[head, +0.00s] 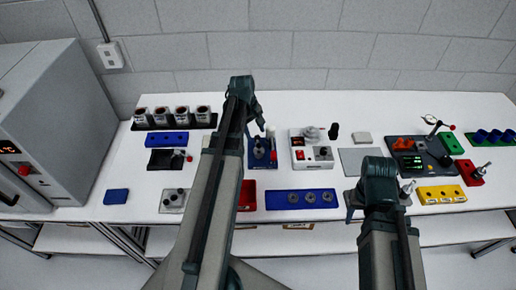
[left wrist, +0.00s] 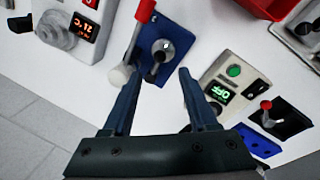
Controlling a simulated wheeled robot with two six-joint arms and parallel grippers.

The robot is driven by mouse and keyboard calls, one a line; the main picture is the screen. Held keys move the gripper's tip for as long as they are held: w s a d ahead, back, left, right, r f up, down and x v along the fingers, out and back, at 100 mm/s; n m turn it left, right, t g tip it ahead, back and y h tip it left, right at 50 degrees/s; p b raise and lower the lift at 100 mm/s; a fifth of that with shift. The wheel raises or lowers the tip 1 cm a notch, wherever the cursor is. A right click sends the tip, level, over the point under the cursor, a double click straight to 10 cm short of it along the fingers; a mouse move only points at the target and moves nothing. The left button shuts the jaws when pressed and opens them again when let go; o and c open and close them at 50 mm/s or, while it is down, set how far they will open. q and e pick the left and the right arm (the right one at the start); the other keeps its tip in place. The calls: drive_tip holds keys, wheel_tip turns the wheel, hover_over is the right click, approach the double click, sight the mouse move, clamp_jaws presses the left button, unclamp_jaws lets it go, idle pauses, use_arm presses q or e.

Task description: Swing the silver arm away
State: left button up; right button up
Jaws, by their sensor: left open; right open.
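A blue base plate (left wrist: 168,45) with a silver round post (left wrist: 162,50) lies just beyond my left fingertips in the left wrist view. A pale silver arm (left wrist: 131,48) with a red end runs along the plate's left edge and ends in a whitish rounded tip near the left finger. The blue base also shows in the head view (head: 262,160), partly hidden by my left arm. My left gripper (left wrist: 155,73) is open, its fingers apart and nothing visibly held between them. My right gripper (head: 377,190) is open near the table's front edge, away from the blue base.
A white hot plate (head: 311,155) stands right of the blue base. A white box with an OFF display (left wrist: 232,85) lies on the other side. A blue tray with several round pieces (head: 303,199) is in front. A dark device (head: 420,155) stands farther right.

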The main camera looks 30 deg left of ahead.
sight(258, 144)
use_arm(q)
drive_tip(key=f+b, duration=0.2)
drive_tip(key=w+f+b, duration=0.1)
drive_tip(key=f+b, duration=0.1)
drive_tip(key=f, duration=0.1)
drive_tip(key=f+b, duration=0.2)
drive_tip(key=shift+w+d+f, duration=0.2)
drive_tip(key=shift+d+f, duration=0.1)
drive_tip(key=shift+r, duration=0.1)
clamp_jaws()
idle(1.0)
